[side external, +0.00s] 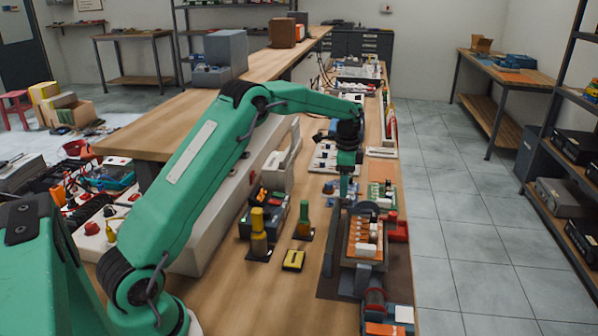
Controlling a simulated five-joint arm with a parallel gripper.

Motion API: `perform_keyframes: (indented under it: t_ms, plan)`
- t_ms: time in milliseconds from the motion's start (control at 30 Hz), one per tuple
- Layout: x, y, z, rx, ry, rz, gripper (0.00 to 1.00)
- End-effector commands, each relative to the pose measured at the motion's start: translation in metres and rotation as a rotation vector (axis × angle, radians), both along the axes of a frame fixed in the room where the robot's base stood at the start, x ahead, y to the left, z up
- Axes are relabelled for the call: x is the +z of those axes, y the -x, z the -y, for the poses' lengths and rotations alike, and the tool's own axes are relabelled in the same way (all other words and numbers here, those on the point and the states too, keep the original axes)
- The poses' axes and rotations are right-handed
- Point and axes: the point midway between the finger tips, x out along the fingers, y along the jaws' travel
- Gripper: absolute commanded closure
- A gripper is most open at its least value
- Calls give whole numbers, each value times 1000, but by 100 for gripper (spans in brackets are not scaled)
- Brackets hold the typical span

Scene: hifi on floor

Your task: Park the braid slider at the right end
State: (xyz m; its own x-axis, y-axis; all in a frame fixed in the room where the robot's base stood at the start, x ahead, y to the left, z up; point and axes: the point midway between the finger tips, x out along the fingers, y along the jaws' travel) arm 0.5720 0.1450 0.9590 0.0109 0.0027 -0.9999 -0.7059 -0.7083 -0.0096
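My gripper (344,192) points straight down at the end of the green arm, over the far left part of a dark-framed device. It is small in the picture, and I cannot tell whether its fingers are open or shut. The device (347,268) has an orange inside with several pale pieces in rows. A white block (366,250) sits in its near part, toward the right; it may be the braid slider, but I cannot tell for sure. My gripper appears apart from this block. Whether it touches the device's far edge is unclear.
A red block (397,229) and a green board (382,193) lie beside the device. The bench front (245,300) is bare wood. Grey tiled floor lies right.

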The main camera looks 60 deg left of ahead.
Motion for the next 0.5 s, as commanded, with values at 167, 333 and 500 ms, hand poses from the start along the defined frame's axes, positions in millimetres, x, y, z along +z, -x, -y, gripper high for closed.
perform_keyframes:
  t_ms: [167, 333, 500]
  plan:
    - [-1, 1, 1, -1, 1, -6, 38]
    - [0, 1, 2, -1, 2, -8, 38]
    - [11, 1, 2, -1, 1, -7, 38]
